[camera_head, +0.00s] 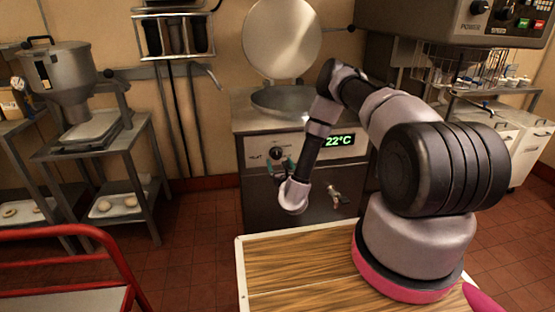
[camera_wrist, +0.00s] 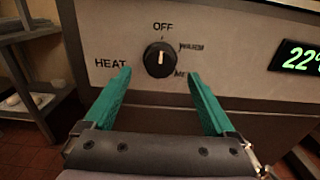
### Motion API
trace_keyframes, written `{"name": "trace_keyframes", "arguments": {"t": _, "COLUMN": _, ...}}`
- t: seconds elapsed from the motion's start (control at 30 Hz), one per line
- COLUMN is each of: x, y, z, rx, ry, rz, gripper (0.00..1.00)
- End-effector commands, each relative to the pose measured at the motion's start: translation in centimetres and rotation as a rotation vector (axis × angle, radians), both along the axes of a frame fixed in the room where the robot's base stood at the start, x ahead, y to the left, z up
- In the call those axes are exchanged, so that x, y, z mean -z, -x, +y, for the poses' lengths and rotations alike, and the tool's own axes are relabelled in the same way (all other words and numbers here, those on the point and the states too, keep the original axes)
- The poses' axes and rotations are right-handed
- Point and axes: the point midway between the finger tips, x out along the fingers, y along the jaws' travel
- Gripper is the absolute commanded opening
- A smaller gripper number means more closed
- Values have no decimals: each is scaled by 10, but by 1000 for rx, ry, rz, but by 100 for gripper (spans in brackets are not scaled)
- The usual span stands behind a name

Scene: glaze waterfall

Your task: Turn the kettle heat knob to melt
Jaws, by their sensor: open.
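The kettle (camera_head: 300,170) is a grey steel cabinet with a round vessel on top and its round lid (camera_head: 283,38) raised. Its black heat knob (camera_wrist: 160,60) has a pale pointer line toward OFF at the top. It also shows in the head view (camera_head: 277,153). WARM is printed at upper right of the knob and a partly hidden label starting with "M" at lower right. The green display (camera_head: 339,141) reads 22°C. My gripper (camera_wrist: 158,78) has green fingers, open and empty, spread on either side below the knob. I cannot tell whether a finger touches it.
A valve tap (camera_head: 338,195) sticks out low on the kettle's front. A steel hopper machine (camera_head: 62,80) stands on a table at left. A red-railed cart (camera_head: 75,235) is at front left. The floor between the cart and kettle is clear.

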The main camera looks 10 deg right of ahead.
Motion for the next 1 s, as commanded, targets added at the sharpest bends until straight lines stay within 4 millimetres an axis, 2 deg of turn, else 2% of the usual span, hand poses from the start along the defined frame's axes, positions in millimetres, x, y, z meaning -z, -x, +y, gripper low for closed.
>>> {"name": "trace_keyframes", "arguments": {"t": 0.1, "x": 0, "y": -20, "z": -1, "rx": 2, "ry": -1, "rz": -1, "gripper": 90}}
{"name": "trace_keyframes", "arguments": {"t": 0.2, "x": 0, "y": -31, "z": -1, "rx": 1, "ry": 1, "rz": -2, "gripper": 90}}
{"name": "trace_keyframes", "arguments": {"t": 0.37, "x": 0, "y": -39, "z": 0, "rx": 0, "ry": -1, "rz": 0, "gripper": 90}}
{"name": "trace_keyframes", "arguments": {"t": 0.6, "x": 0, "y": -40, "z": 0, "rx": -1, "ry": 0, "rz": 0, "gripper": 90}}
{"name": "trace_keyframes", "arguments": {"t": 0.63, "x": 0, "y": -40, "z": 0, "rx": -1, "ry": 0, "rz": 0, "gripper": 86}}
{"name": "trace_keyframes", "arguments": {"t": 0.67, "x": 0, "y": -40, "z": 0, "rx": -1, "ry": 0, "rz": 0, "gripper": 75}}
{"name": "trace_keyframes", "arguments": {"t": 0.7, "x": 0, "y": -40, "z": 0, "rx": -1, "ry": 0, "rz": 0, "gripper": 60}}
{"name": "trace_keyframes", "arguments": {"t": 0.83, "x": 0, "y": -40, "z": 0, "rx": -1, "ry": 0, "rz": 0, "gripper": 10}}
{"name": "trace_keyframes", "arguments": {"t": 0.87, "x": 0, "y": -40, "z": 0, "rx": -1, "ry": 0, "rz": 0, "gripper": 5}}
{"name": "trace_keyframes", "arguments": {"t": 1.0, "x": 0, "y": -40, "z": 0, "rx": -1, "ry": -5, "rz": 0, "gripper": 5}}
